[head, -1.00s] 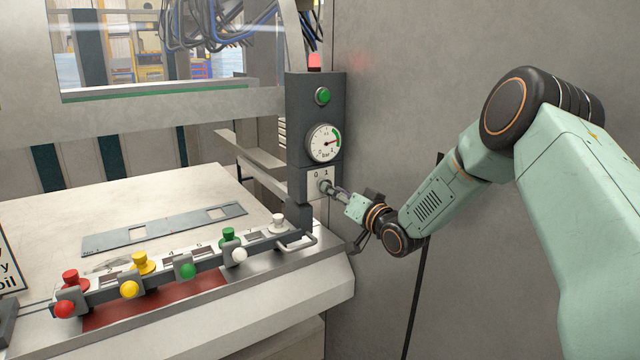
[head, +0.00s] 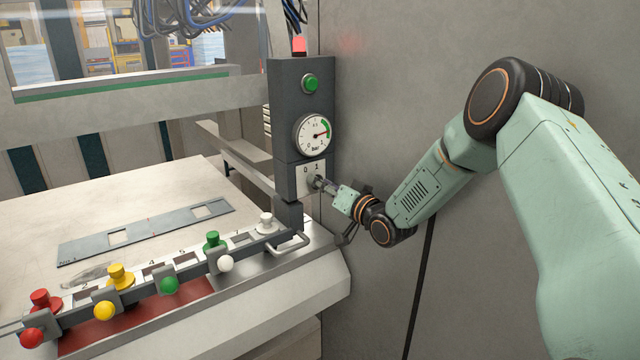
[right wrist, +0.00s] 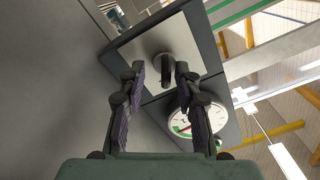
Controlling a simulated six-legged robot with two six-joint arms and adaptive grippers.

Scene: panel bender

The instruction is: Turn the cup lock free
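A grey rotary knob (head: 313,181) sits on a white plate (head: 306,169) marked 0 and 1, low on the dark control column. I take it to be the cup lock. In the right wrist view the knob (right wrist: 166,70) shows a raised grip bar between my fingertips. My right gripper (head: 326,186) points at the knob from the right. In the wrist view its two fingers (right wrist: 160,68) are spread, one on each side of the knob, with gaps visible. I cannot tell how deep they reach around it. My left gripper is out of view.
Above the knob are a pressure gauge (head: 314,135), a green button (head: 310,84) and a red lamp (head: 299,44). A metal handle (head: 290,243) lies just below. Left is a bar (head: 135,284) with coloured knobs and a flat metal plate (head: 150,230). A grey wall is behind my arm.

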